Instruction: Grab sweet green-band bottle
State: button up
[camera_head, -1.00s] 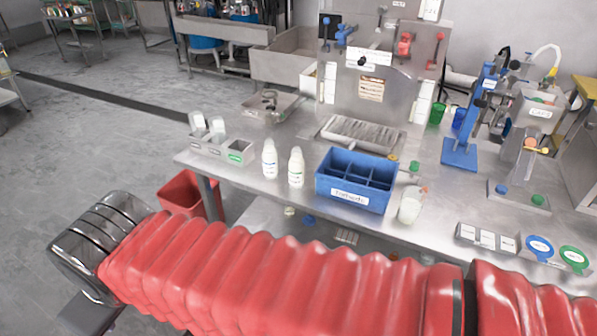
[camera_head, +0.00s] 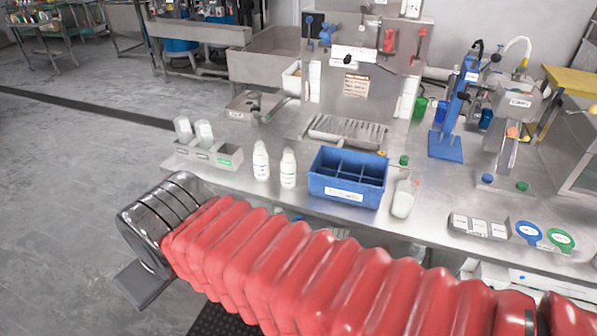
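Two white bottles, a left one (camera_head: 261,162) and a right one (camera_head: 288,169), stand upright side by side on the steel table, left of the blue divided box (camera_head: 345,182). Their labels are too small to read, and I cannot tell which has a green band. Left of them is a small grey holder (camera_head: 200,155) with a green label (camera_head: 224,161) on its right part. Two pale, clear-looking containers (camera_head: 204,133) stand in its left and middle parts. My red-sleeved arm crosses the foreground below the table edge. My gripper's fingers do not show.
A whitish jar (camera_head: 403,199) stands right of the blue box. A grey label block (camera_head: 478,227) and blue (camera_head: 528,232) and green (camera_head: 561,240) round tags lie at the right front. A steel machine (camera_head: 362,65) stands behind. The floor at left is open.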

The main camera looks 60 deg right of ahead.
aim_at(289, 164)
jog(key=i, duration=1)
jog(key=z, duration=0.05)
